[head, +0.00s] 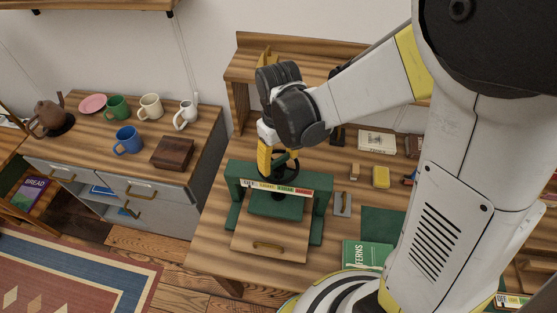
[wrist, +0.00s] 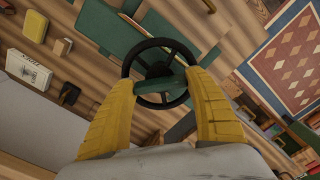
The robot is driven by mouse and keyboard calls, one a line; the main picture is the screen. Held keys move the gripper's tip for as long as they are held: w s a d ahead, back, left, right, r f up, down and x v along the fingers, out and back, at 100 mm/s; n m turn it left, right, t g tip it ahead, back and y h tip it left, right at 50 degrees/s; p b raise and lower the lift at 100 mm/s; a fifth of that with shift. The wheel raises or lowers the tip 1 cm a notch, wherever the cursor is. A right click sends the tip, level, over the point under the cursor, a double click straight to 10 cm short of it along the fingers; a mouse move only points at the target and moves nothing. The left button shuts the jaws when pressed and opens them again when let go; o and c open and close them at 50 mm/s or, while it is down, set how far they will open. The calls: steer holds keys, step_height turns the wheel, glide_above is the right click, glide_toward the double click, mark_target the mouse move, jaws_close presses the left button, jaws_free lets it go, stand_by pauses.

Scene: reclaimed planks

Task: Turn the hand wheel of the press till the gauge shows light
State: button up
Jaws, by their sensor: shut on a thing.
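The green press (head: 238,178) stands on the plank workbench, with a black hand wheel (head: 290,180) on top. In the wrist view the wheel (wrist: 136,52) is a black ring with a green bar across it. My gripper (head: 275,168) is above the wheel, pointing down. In the wrist view its yellow fingers (wrist: 163,86) are at either side of the wheel, closed on it across the green bar. The gauge (head: 282,188) is a labelled strip along the press's front beam, pale at left and red at right. Its lettering and any pointer are too small to read.
Mugs and a wooden box (head: 172,152) stand on the left cabinet.

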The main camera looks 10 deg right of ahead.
mark_target(278, 159)
steer(key=shift+m, duration=0.5)
steer(key=o, duration=1.2)
steer(key=shift+c, duration=0.2)
steer(key=shift+r, duration=0.15)
step_height(278, 159, up, 12)
